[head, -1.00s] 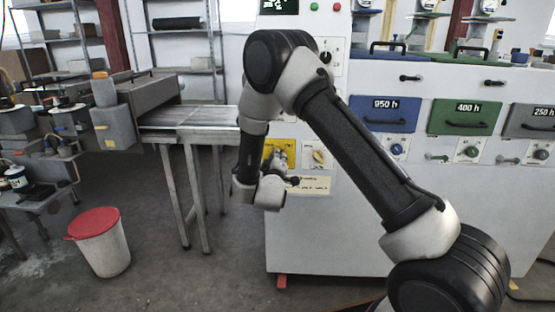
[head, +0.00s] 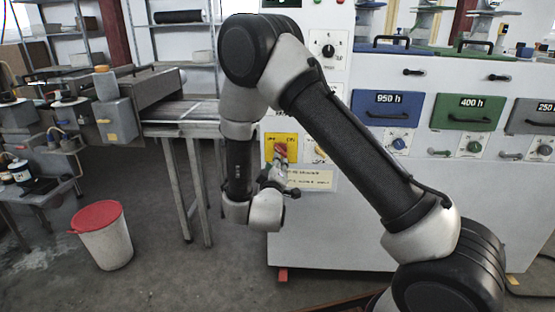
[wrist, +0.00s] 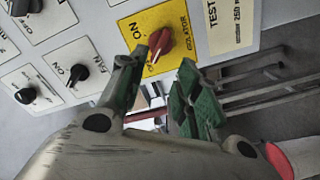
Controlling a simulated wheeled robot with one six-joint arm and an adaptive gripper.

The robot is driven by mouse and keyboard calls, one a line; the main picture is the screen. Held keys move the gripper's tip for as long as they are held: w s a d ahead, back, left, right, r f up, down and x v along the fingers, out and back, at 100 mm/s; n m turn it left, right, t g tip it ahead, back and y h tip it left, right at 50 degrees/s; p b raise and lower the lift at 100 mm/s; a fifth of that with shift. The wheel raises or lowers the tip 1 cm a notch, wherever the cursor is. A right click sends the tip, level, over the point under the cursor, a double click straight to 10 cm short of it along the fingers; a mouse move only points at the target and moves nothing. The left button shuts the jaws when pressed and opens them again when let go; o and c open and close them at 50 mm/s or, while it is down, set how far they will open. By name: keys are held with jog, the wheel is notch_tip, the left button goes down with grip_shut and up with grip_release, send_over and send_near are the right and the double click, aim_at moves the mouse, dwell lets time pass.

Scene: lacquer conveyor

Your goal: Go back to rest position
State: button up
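My gripper (head: 277,180) is in front of the white machine's control panel, at the end of my bent arm. In the wrist view my gripper (wrist: 159,72) has its two green-padded fingers apart, with nothing seen between them. A red isolator knob (wrist: 161,42) on a yellow plate (wrist: 178,20) is just beyond the fingertips and looks apart from them. The knob also shows in the head view (head: 282,150), just above my gripper. My wrist links hide part of the panel's lower left.
The white machine (head: 350,235) fills the right side. Other black knobs (wrist: 77,73) sit beside the isolator. A conveyor table (head: 182,110) with metal legs stands to the left. A white bin with a red lid (head: 97,215) stands on open floor.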

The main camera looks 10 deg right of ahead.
jog(key=shift+v, duration=0.95)
